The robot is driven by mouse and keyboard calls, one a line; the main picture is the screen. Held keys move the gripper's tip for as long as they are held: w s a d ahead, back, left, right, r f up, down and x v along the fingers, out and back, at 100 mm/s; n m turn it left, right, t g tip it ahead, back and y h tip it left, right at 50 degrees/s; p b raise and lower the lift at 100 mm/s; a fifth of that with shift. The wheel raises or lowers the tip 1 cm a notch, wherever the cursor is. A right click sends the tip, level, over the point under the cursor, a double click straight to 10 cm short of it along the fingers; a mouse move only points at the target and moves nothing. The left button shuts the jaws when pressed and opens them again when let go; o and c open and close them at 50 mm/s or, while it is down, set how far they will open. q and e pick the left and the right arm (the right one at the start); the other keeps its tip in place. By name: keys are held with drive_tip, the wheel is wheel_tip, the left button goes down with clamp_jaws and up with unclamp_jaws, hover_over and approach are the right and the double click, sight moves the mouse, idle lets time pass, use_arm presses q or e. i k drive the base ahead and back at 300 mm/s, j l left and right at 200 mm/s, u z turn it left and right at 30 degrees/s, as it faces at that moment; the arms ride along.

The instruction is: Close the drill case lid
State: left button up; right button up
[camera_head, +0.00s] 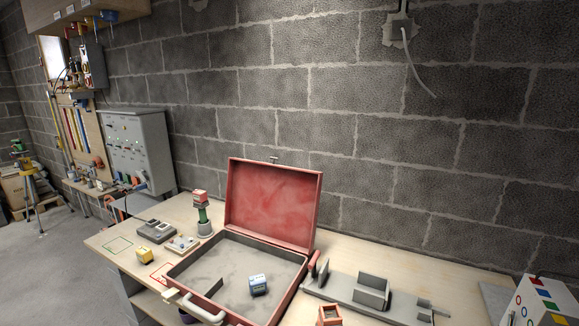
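The red drill case stands open on the wooden workbench. Its lid (271,203) is raised at the back, leaning slightly backward, with its red inner face toward me. The case's base (180,270) has a red rim and a grey floor. A pale handle (203,312) is at the case's front edge. Neither of my grippers is in view.
A grey holder with upright compartments (370,290) sits right of the case, with a small reddish open box (329,315) before it. A green and red tool (202,213) stands left of the lid. A yellow block (145,255) lies left. A white box (543,300) stands far right.

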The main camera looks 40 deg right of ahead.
sight(273, 204)
drive_tip(key=i+l+z, duration=0.15)
drive_tip(key=z, duration=0.9)
drive_tip(key=i+j+z, duration=0.15)
drive_tip(key=j+z, duration=0.15)
drive_tip(key=j, duration=0.2)
drive_tip(key=i+j+z, duration=0.1)
drive_tip(key=j+z, duration=0.25)
drive_tip(key=j, duration=0.2)
drive_tip(key=j+z, duration=0.3)
drive_tip(key=j, duration=0.25)
drive_tip(key=j+z, duration=0.3)
drive_tip(key=j, duration=0.3)
drive_tip(key=j+z, duration=0.3)
drive_tip(key=j, duration=0.25)
drive_tip(key=k+j+z, duration=0.2)
drive_tip(key=j+z, duration=0.15)
drive_tip(key=j, duration=0.2)
drive_tip(key=k+j+z, duration=0.3)
drive_tip(key=j, duration=0.2)
drive_tip(key=k+j+z, duration=0.15)
drive_tip(key=j+z, duration=0.15)
drive_tip(key=j, duration=0.2)
